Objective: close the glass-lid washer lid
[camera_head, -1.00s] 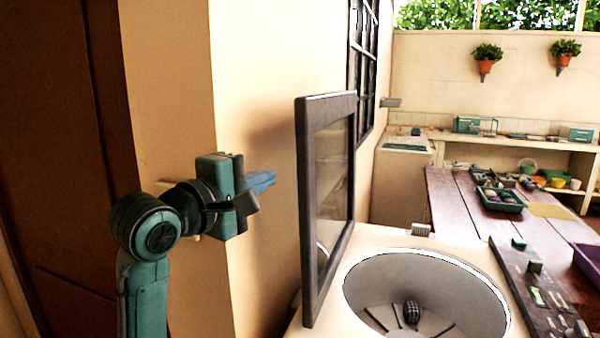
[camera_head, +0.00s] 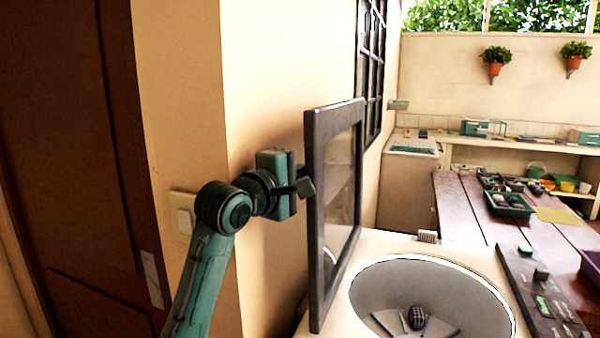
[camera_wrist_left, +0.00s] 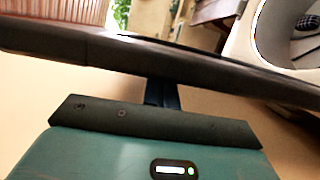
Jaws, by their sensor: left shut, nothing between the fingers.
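The glass-lid washer (camera_head: 375,245) stands at the lower right with its round drum open. Its lid (camera_head: 316,220), a dark frame around a glass pane, stands up nearly vertical at the washer's left side. My left gripper (camera_head: 297,180) is behind the lid, on the wall side, at about mid-height. In the left wrist view its shut, empty blue fingers (camera_wrist_left: 162,93) reach to the lid's dark frame (camera_wrist_left: 180,62), which hides their tips. I cannot tell whether they touch it. A dark checked bundle (camera_head: 417,317) lies in the drum. My right gripper is not in view.
A beige wall (camera_head: 265,80) stands close behind my left gripper, with a light switch (camera_head: 184,215) on it. A wooden table (camera_head: 465,205) with a green tray (camera_head: 508,207) is beyond the washer. The space above the drum is clear.

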